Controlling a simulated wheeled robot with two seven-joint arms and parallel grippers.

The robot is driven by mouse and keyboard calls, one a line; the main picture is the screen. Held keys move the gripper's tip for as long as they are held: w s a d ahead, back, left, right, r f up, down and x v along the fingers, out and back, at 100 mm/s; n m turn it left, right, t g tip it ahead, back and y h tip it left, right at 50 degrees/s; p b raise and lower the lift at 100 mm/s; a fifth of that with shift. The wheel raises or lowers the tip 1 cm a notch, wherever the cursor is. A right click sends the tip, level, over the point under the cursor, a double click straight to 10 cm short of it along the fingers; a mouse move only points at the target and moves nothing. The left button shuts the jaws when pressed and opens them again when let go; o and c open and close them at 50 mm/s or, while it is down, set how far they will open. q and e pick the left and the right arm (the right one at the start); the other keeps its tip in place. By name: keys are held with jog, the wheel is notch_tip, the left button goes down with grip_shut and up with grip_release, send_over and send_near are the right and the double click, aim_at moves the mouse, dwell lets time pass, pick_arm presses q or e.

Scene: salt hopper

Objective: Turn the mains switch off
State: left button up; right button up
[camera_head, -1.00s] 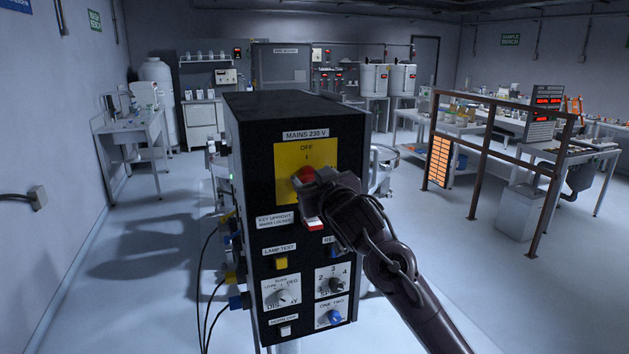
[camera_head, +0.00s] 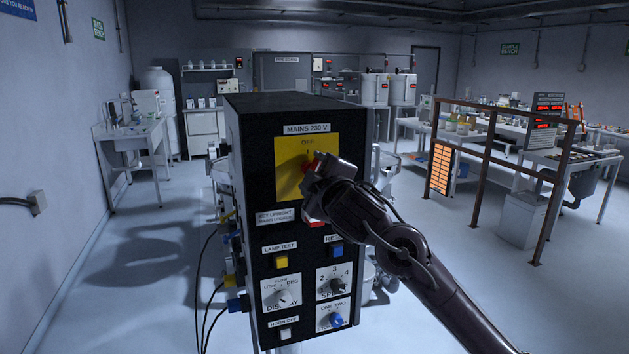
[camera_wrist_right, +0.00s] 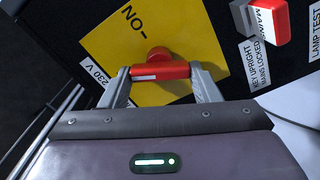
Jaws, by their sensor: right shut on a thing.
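The mains switch is a red knob on a yellow plate (camera_head: 289,178) marked OFF at the top, high on the black panel under the label MAINS 230 V. In the head view my right gripper (camera_head: 314,178) covers most of the knob. In the right wrist view the red bar handle (camera_wrist_right: 160,72) lies between both fingertips of the right gripper, which is shut on it. A lettered mark, apparently ON, shows on the yellow plate. The handle's exact pointing against the marks is hard to tell in the head view. My left gripper is not in view.
A red and white key piece (camera_wrist_right: 262,20) sits close by, beside the KEY UPRIGHT label (camera_head: 276,217). Below are a yellow lamp-test button (camera_head: 281,262), a blue button (camera_head: 337,250) and several dials. Cables hang at the box's left. A brown railing (camera_head: 485,150) stands right.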

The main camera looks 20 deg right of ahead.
jog(key=n+b, duration=0.2)
jog(key=n, duration=0.3)
jog(key=shift+f, duration=0.15)
dwell(0.3)
jog(key=o, duration=1)
jog(key=shift+s, duration=0.1)
jog(key=shift+s+b, duration=0.3)
jog(key=shift+b, duration=0.05)
jog(key=s, duration=0.7)
jog(key=shift+d+b, duration=0.15)
jog(key=shift+b, duration=0.25)
